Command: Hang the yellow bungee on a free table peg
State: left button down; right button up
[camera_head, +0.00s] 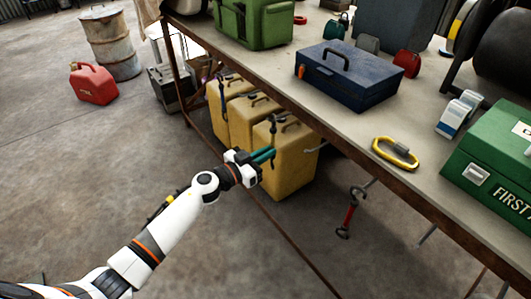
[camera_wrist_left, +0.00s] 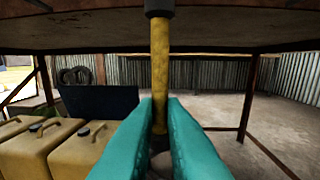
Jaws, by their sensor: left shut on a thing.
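My left gripper (camera_head: 265,155) is in front of the yellow jerrycans, below the table's front edge. Its teal fingers are shut on the yellow bungee (camera_wrist_left: 160,75), which stands upright between them in the left wrist view. The bungee's dark upper end (camera_head: 273,128) shows just above the fingers; its lower part is hidden. Pale pegs stick out from the table's front edge: one bare peg (camera_head: 317,147) right of the gripper, and another bare one (camera_head: 428,234) farther right. A red bungee (camera_head: 349,214) hangs from a peg between them. My right gripper is not in view.
Yellow jerrycans (camera_head: 290,178) stand under the table (camera_head: 285,82). On the top are a blue toolbox (camera_head: 345,80), a yellow carabiner (camera_head: 385,155) and a green first-aid box (camera_head: 490,160). A red can (camera_head: 93,84) stands on the floor, which is clear in front.

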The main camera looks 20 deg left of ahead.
pick_arm(q)
jog(key=c, duration=1.4)
grip_release()
jog(key=shift+c, duration=0.2)
